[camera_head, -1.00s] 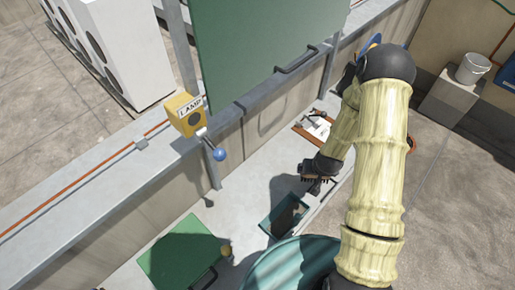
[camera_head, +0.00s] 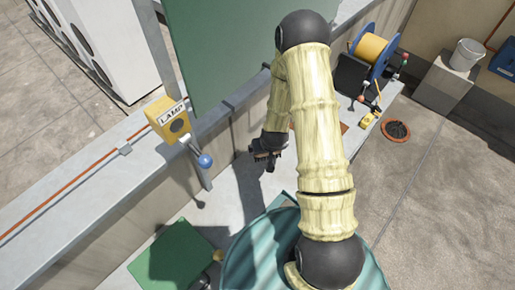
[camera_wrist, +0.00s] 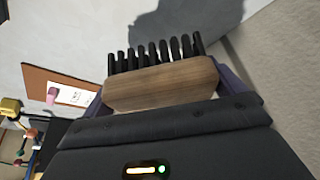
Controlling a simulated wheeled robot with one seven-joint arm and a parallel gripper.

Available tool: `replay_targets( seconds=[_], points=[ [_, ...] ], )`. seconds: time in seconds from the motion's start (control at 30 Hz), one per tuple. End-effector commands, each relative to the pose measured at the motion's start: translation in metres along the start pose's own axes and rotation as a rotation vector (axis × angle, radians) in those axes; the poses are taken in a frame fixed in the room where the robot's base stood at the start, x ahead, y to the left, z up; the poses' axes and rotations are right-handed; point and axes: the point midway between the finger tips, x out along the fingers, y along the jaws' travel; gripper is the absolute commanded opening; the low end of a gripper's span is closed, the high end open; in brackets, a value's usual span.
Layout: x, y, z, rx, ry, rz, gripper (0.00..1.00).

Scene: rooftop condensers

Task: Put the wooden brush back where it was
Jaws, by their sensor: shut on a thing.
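My gripper (camera_head: 266,156) is shut on the wooden brush (camera_wrist: 165,84). The wrist view shows the brush's pale brown wooden block between my two fingers, with a row of dark bristles pointing away from my palm. In the head view the brush is small and dark at the end of my arm, held above the grey bench (camera_head: 232,188); I cannot tell the exact height. No marked place for the brush can be made out.
A yellow LAMP box (camera_head: 168,118) with a blue-knobbed lever (camera_head: 205,161) stands on the left wall. A green panel (camera_head: 225,45) rises behind my arm. A cable spool (camera_head: 371,50) stands at the bench's far end. A brown board with paper (camera_wrist: 62,88) lies near the brush.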

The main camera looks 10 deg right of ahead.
Motion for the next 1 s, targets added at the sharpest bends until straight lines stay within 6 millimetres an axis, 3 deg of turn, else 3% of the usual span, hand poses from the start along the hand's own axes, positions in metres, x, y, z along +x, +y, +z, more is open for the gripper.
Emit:
replay_targets(
  seconds=[0.3, 0.63, 0.8, 1.0],
  points=[
    [0.001, -0.003, -0.001, -0.012, 0.001, -0.005, 0.70],
    [0.006, -0.040, -0.024, -0.246, 0.008, -0.105, 0.70],
    [0.002, -0.040, -0.038, -0.365, 0.009, -0.159, 0.70],
    [-0.002, -0.025, -0.053, -0.469, 0.009, -0.208, 0.70]
  ],
)
